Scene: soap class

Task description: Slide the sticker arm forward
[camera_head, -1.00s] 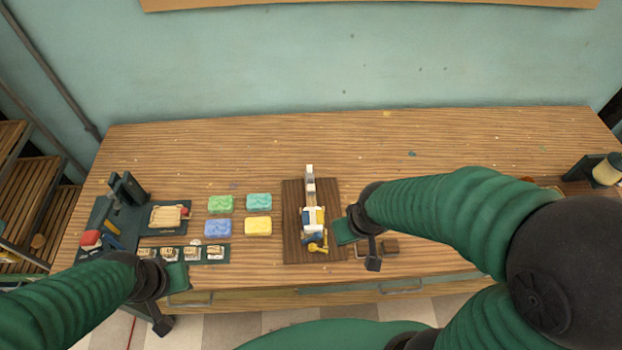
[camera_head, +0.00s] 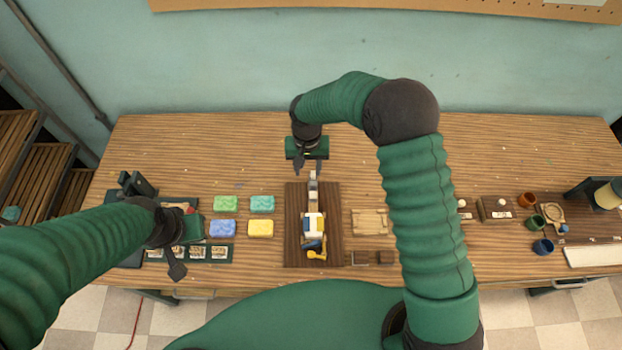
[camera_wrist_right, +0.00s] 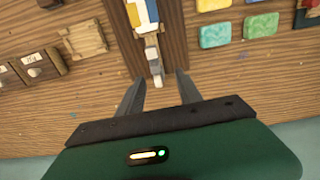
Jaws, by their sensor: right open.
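The sticker device (camera_head: 314,228) stands on a dark brown board (camera_head: 294,240) in the middle of the table, with white, blue and yellow parts. Its pale sticker arm (camera_head: 313,188) points to the back of the table. My right gripper (camera_head: 309,170) is open and empty just behind the arm's far end. In the right wrist view, the arm's end (camera_wrist_right: 154,60) lies in line with the gap between the open fingers (camera_wrist_right: 160,77); whether they touch cannot be told. My left gripper (camera_head: 184,256) hovers over the left side, its jaws unclear.
Green, teal, blue and yellow soaps (camera_head: 260,228) lie left of the board. A wooden tray (camera_head: 370,222) and small dark blocks (camera_head: 372,257) lie to its right. Cups (camera_head: 543,246) stand at far right. The table's back strip is mostly clear.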

